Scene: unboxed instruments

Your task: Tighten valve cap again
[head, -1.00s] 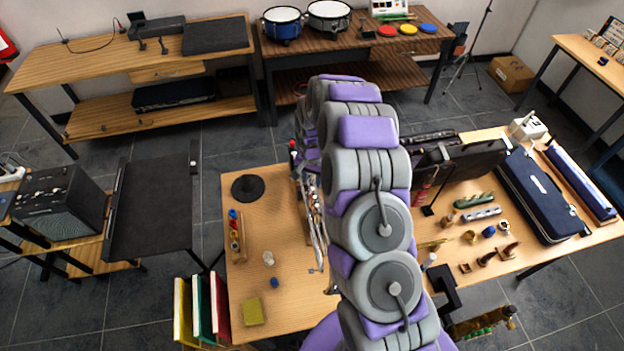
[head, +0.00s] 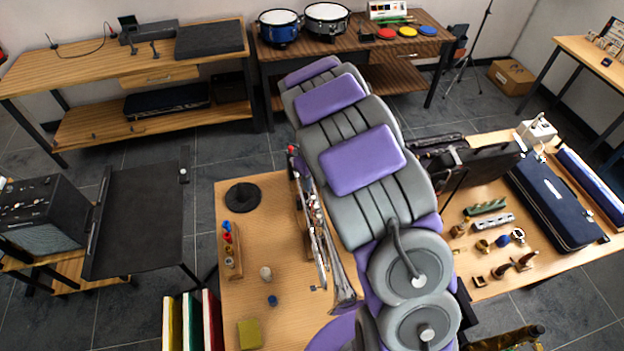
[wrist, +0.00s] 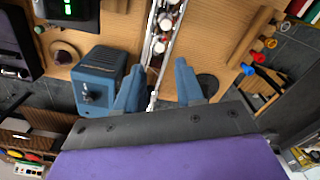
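A silver trumpet (head: 322,235) lies lengthwise on the wooden table, partly hidden by my arm in the head view. In the wrist view its valve section (wrist: 162,30) runs up from between my fingers, with pale round ends and a red part. I cannot tell which piece is the valve cap, nor whether it is loose. My gripper (wrist: 158,82) is open, its two blue fingers apart on either side of a thin silver part of the trumpet. Nothing is visibly clamped. The gripper is hidden behind my arm in the head view.
A blue-grey box (wrist: 98,68) stands close to the left finger. A black disc (wrist: 207,86) is near the right finger. A wooden rack (head: 232,255) with coloured-topped bottles stands on the table's left side. Bare tabletop (head: 290,325) shows near the front.

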